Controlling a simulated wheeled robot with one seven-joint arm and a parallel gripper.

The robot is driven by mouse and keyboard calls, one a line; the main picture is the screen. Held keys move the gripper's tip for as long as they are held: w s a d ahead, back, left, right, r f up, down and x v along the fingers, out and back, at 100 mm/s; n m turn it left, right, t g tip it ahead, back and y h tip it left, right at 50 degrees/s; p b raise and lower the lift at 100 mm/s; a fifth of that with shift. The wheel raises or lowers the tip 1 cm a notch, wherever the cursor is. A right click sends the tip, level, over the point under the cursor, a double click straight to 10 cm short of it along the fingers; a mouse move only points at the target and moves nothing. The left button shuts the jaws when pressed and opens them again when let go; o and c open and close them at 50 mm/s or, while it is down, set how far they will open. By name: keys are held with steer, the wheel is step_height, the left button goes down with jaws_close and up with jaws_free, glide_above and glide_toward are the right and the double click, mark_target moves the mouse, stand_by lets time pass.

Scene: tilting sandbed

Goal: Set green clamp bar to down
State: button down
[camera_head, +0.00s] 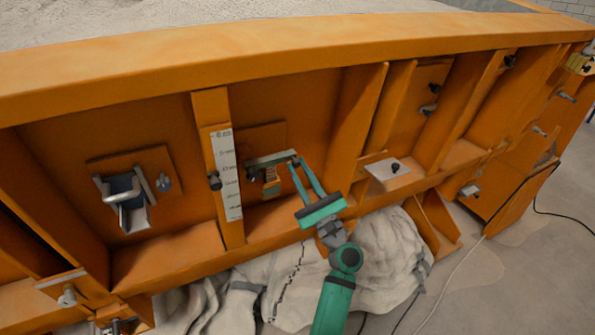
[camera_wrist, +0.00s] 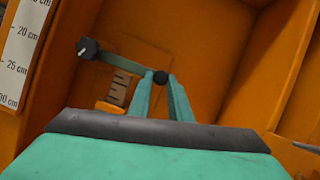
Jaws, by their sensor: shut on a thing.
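The green clamp bar (camera_head: 270,159) is a narrow grey-green bar on the orange panel, lying nearly level in the head view. In the wrist view the bar (camera_wrist: 121,64) runs from a dark knob (camera_wrist: 88,48) at its left end, sloping slightly down to a small black knob (camera_wrist: 160,77) at its right end. My gripper (camera_head: 295,161) is at that right end. Its green fingers are shut on the black end knob, which shows between the fingertips. The fingers partly hide the bar's end. A brown stepped block (camera_wrist: 118,88) sits just below the bar.
A white centimetre scale (camera_head: 225,173) is on an upright left of the bar. A metal clamp (camera_head: 124,196) is further left. An orange rib (camera_head: 353,130) stands close right of my gripper. A pale crumpled sheet (camera_head: 385,255) lies below the frame.

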steer(key=c, duration=1.9)
jaws_free()
steer(key=shift+s+f, duration=0.1)
steer(key=v, duration=1.1)
